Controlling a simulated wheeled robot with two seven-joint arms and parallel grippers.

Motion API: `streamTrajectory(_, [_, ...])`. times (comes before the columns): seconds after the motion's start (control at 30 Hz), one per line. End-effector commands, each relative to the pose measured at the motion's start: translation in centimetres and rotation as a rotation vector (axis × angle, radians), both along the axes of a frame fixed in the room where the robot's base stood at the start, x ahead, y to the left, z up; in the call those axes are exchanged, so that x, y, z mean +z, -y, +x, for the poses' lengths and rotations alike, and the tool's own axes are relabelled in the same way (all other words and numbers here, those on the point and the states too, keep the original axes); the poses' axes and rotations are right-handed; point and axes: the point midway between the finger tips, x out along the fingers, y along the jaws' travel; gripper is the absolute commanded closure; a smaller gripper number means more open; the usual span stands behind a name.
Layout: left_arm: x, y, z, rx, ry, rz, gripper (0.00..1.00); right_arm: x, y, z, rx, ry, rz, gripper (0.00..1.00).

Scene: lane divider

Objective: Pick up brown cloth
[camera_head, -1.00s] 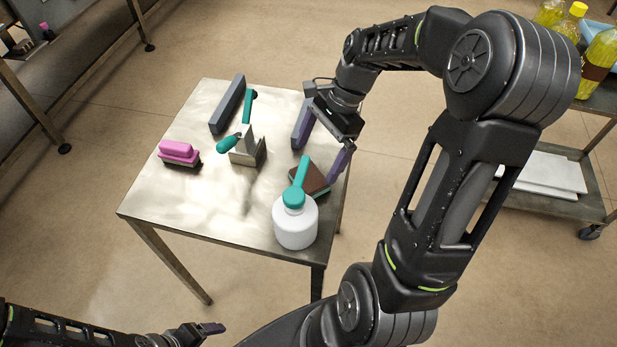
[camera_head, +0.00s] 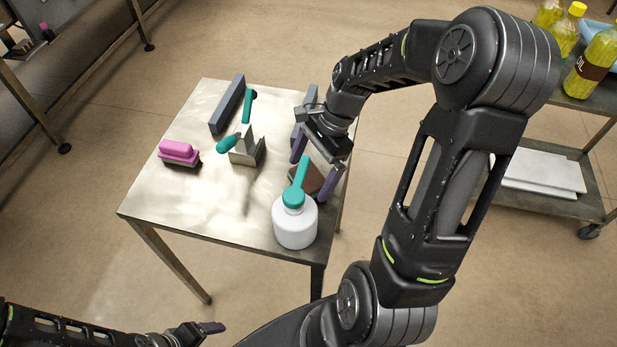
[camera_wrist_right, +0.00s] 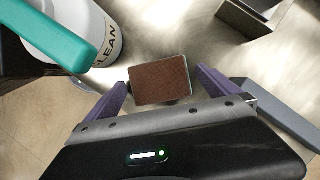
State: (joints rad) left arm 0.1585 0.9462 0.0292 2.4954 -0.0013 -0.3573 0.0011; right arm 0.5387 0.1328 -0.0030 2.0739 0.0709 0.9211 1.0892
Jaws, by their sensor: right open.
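The brown cloth (camera_head: 307,181) is a small flat brown rectangle near the right edge of the metal table (camera_head: 185,208). It lies just behind the white bottle and is partly hidden by that bottle's teal top in the head view. In the right wrist view the brown cloth (camera_wrist_right: 160,81) shows whole, ahead of and between the fingers. My right gripper (camera_head: 316,172) is open, with purple fingers on either side of the cloth; it also shows in the right wrist view (camera_wrist_right: 160,92). Nothing is held. My left gripper (camera_head: 212,328) is low at the left, away from the table; its jaw state is unclear.
A white bottle (camera_head: 295,227) with a teal top stands close in front of the cloth. A pink-topped brush (camera_head: 179,152), a metal scraper piece (camera_head: 246,152) and a grey bar (camera_head: 227,104) are further left. Another grey bar (camera_head: 310,97) lies behind my right gripper. The table's front left is clear.

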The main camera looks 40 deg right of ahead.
Motion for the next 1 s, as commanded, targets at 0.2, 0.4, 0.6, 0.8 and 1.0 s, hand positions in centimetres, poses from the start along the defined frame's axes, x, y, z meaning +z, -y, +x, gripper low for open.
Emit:
streamTrajectory(0.2, [0.0,0.0,0.0,0.0,0.0,0.0,0.2,0.03,0.01,0.01,0.0,0.0,0.0,0.0])
streamTrajectory(0.4, [0.0,0.0,0.0,0.0,0.0,0.0,0.2,0.02,0.02,0.01,0.0,0.0,0.0,0.08])
streamTrajectory(0.6, [0.0,0.0,0.0,0.0,0.0,0.0,0.2,0.03,0.01,0.01,0.0,0.0,0.0,0.25])
streamTrajectory(0.8, [0.0,0.0,0.0,0.0,0.0,0.0,0.2,0.03,0.01,0.0,0.0,0.0,0.0,0.41])
streamTrajectory(1.0, [0.0,0.0,0.0,0.0,0.0,0.0,0.2,0.03,0.01,0.0,0.0,0.0,0.0,0.57])
